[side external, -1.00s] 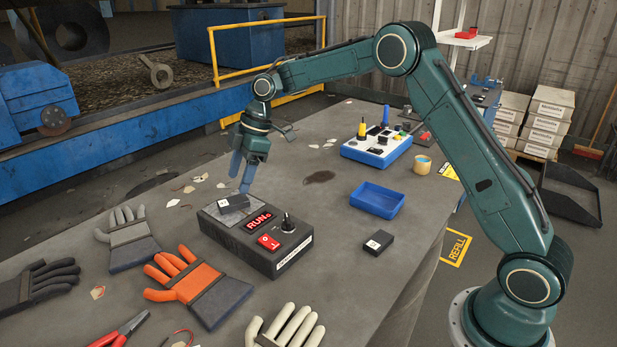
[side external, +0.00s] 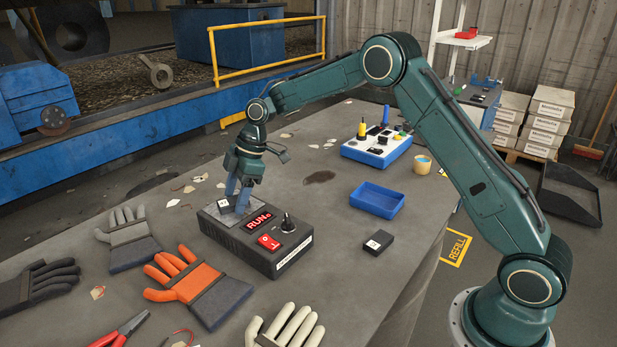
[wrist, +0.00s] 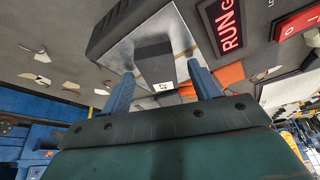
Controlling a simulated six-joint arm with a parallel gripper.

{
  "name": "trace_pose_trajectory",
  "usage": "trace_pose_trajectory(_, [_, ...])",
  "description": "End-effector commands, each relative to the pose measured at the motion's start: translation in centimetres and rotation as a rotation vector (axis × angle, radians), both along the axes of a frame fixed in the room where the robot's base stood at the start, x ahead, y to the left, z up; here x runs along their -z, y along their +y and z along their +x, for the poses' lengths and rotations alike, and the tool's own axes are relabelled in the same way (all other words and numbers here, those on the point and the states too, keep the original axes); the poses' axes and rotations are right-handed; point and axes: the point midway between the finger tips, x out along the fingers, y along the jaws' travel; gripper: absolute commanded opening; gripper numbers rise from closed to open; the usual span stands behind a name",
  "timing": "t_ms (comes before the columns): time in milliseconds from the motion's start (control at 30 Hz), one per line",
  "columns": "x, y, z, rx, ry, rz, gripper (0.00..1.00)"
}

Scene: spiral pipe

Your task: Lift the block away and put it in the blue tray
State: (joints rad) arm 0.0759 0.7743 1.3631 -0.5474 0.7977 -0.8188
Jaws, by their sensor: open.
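A dark block (side external: 224,205) with a small white label lies on the shiny metal plate at the left end of a control box (side external: 262,250). My gripper (side external: 235,203) is low over that plate, pointing down, fingers open. In the wrist view the block (wrist: 155,66) shows between the two separated fingers (wrist: 163,88), with its label near the lower end; I cannot tell whether either finger touches it. The blue tray (side external: 377,212) stands empty on the table, right of the box. A second dark labelled block (side external: 378,242) lies on the table in front of the tray.
The box carries a red RUN display (side external: 258,219), a red switch (side external: 269,242) and a black knob (side external: 288,223). Several gloves (side external: 190,280) lie at the left and front. A blue-and-white parts holder (side external: 377,152) and a cup (side external: 422,164) stand farther back.

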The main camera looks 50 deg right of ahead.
Motion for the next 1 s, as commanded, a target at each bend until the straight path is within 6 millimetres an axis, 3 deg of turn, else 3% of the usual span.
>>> trace_pose_trajectory(100, [0.0, 0.0, 0.0, 0.000, 0.000, 0.000, 0.58])
trace_pose_trajectory(400, [0.0, 0.0, 0.0, 0.000, 0.000, 0.000, 0.01])
trace_pose_trajectory(767, [-0.6, 0.0, 0.1, 0.000, -0.005, 0.000, 0.00])
trace_pose_trajectory(1000, [-2.8, 0.0, 0.1, 0.000, -0.006, 0.001, 0.00])
